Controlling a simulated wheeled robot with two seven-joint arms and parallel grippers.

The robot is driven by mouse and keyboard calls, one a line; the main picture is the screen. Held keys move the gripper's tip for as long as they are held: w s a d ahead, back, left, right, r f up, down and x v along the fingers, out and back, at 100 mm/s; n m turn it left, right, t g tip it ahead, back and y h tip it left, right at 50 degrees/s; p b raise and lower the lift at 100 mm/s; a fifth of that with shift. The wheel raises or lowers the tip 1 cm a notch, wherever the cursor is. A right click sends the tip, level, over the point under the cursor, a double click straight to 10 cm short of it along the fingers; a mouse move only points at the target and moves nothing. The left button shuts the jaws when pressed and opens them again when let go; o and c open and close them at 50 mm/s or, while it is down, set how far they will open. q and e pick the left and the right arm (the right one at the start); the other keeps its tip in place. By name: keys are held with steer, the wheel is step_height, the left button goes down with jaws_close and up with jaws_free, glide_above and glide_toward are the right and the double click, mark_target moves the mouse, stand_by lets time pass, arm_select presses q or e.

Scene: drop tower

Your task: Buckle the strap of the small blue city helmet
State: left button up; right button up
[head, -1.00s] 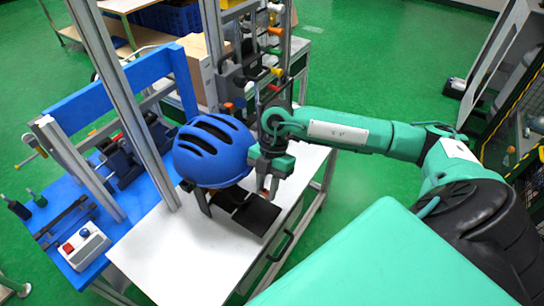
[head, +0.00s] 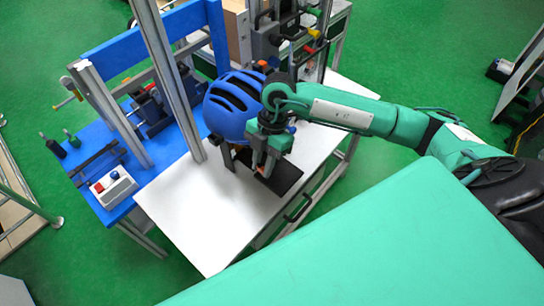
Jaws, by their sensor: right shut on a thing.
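The blue helmet (head: 231,107) with dark vents sits raised above the white tabletop, on a dark stand (head: 228,155) at its lower edge. My right gripper (head: 262,168) points down just in front of the helmet's lower right side, above the black plate. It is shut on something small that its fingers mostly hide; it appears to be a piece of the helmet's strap. The buckle and the rest of the strap cannot be made out. My left gripper is not in view.
A black plate (head: 283,182) lies on the white table (head: 190,220). A metal post (head: 172,80) rises close left of the helmet. A blue bench (head: 150,175) with a button box (head: 114,187) is further left. The table's front left part is clear.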

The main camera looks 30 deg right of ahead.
steer(key=shift+a, duration=2.7)
steer(key=shift+w+a+r+p, duration=0.4)
steer(key=shift+w+r+p, duration=0.35)
steer(key=shift+w+r, duration=1.1)
steer(key=shift+w+a+r+p, duration=0.45)
steer(key=shift+w+r+p, duration=0.45)
steer(key=shift+w, duration=1.7)
steer(key=shift+w+a+r+p, duration=0.4)
steer(key=shift+w+r+p, duration=0.25)
steer(key=shift+w+r, duration=1.25)
steer(key=shift+w+f, duration=0.3)
steer(key=shift+f, duration=0.3)
steer(key=shift+f, duration=0.2)
steer(key=shift+d+f+b, duration=0.15)
steer(key=shift+f+b, duration=0.55)
steer(key=shift+f, duration=0.45)
steer(key=shift+f, duration=0.25)
